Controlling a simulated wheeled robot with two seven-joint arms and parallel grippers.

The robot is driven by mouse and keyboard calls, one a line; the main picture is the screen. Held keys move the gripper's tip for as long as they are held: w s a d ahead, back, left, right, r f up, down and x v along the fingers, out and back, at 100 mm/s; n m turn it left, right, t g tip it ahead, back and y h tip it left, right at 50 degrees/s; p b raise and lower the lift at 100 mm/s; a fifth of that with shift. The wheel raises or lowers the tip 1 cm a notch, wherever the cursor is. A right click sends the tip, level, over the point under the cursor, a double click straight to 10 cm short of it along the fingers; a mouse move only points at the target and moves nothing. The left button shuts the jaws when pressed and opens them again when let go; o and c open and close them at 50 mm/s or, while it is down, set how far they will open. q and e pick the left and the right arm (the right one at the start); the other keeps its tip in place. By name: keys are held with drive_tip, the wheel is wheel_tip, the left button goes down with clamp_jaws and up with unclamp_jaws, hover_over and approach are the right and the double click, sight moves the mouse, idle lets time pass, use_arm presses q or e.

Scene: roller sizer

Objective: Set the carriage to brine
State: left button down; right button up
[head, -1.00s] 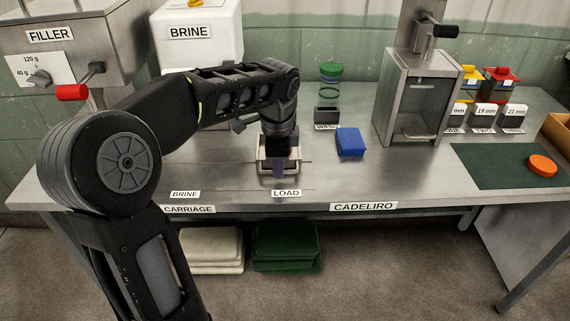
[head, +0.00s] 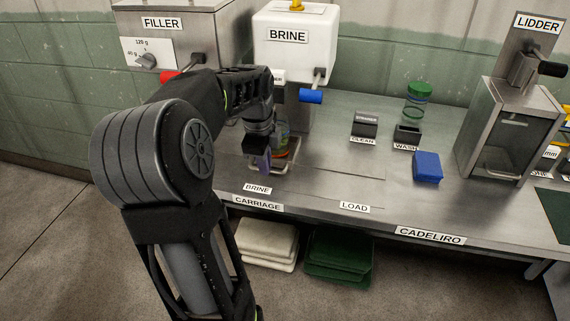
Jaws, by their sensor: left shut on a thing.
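The carriage (head: 290,167), a pale metal frame on the bench, stands just behind the BRINE label (head: 257,189) and left of the LOAD label (head: 355,207). A glass jar (head: 281,138) with green and red-orange showing stands at it, partly hidden by my arm. My left gripper (head: 262,160) points down and is shut on the carriage's purple handle (head: 264,165), which is mostly covered. The white BRINE tank (head: 290,45) with a blue-handled tap (head: 311,96) stands behind it. My right gripper is not in view.
The FILLER (head: 165,45) with a red handle stands at the back left. A blue cloth (head: 427,166), the CLEAN and WASH holders (head: 407,134), a green-lidded jar (head: 418,93) and the LIDDER (head: 510,125) stand to the right. The bench around the LOAD label is clear.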

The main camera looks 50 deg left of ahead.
use_arm(q)
drive_tip(key=shift+s+a, duration=0.35)
drive_tip(key=shift+a, duration=0.05)
drive_tip(key=c, duration=1.5)
unclamp_jaws()
drive_tip(key=r, duration=0.5)
drive_tip(key=s+d+r, duration=0.1)
drive_tip(key=r, duration=0.1)
drive_tip(key=shift+r, duration=0.35)
drive_tip(key=shift+f, duration=0.1)
